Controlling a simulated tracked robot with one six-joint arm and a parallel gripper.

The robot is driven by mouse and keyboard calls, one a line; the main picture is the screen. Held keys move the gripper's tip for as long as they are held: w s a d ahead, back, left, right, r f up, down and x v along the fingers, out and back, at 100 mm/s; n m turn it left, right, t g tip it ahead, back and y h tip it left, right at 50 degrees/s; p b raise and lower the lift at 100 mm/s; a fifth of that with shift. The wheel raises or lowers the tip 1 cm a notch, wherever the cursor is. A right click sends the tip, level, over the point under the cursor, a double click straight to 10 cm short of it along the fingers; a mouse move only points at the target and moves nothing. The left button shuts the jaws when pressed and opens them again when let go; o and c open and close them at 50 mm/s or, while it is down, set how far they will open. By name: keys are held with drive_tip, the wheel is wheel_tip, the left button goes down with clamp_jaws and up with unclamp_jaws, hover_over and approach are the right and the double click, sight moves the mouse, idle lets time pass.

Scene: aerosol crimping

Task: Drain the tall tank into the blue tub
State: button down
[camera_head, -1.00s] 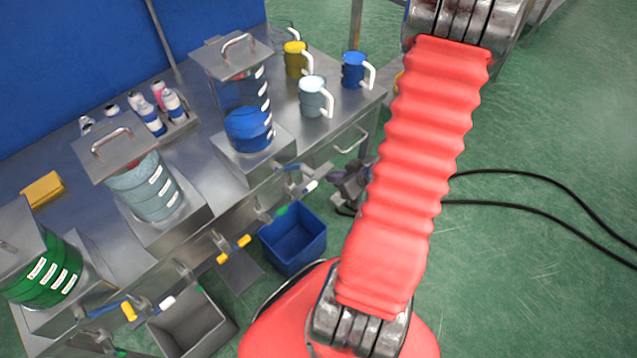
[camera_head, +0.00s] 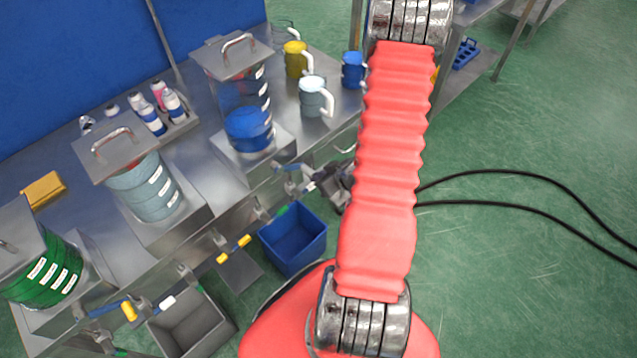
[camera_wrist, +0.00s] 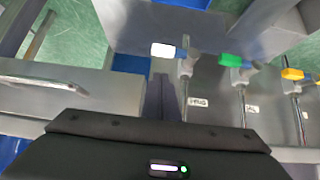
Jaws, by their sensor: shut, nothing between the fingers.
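The tall tank (camera_head: 243,95) is clear, with a metal lid and handle, and holds blue liquid in its lower part. The blue tub (camera_head: 293,240) stands below the bench front and looks empty. Near the tank's front are a tap with a blue lever (camera_head: 291,167) and a green-tipped lever (camera_head: 282,210). My gripper (camera_wrist: 160,95) is shut and empty. In the wrist view its fingers are just below a white-tipped lever (camera_wrist: 163,50), with a green lever (camera_wrist: 231,60) and a yellow lever (camera_wrist: 291,73) to the right. Contact with the white-tipped lever cannot be told.
A tank of pale liquid (camera_head: 145,190) and a green tank (camera_head: 45,275) stand to the left. A grey tub (camera_head: 190,325) is on the floor. Black cables (camera_head: 480,172) cross the open floor at right.

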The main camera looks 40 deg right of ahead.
sight(311, 184)
wheel_tip(311, 184, down, 4)
drive_tip(key=shift+r, duration=0.1)
idle(0.4)
idle(0.4)
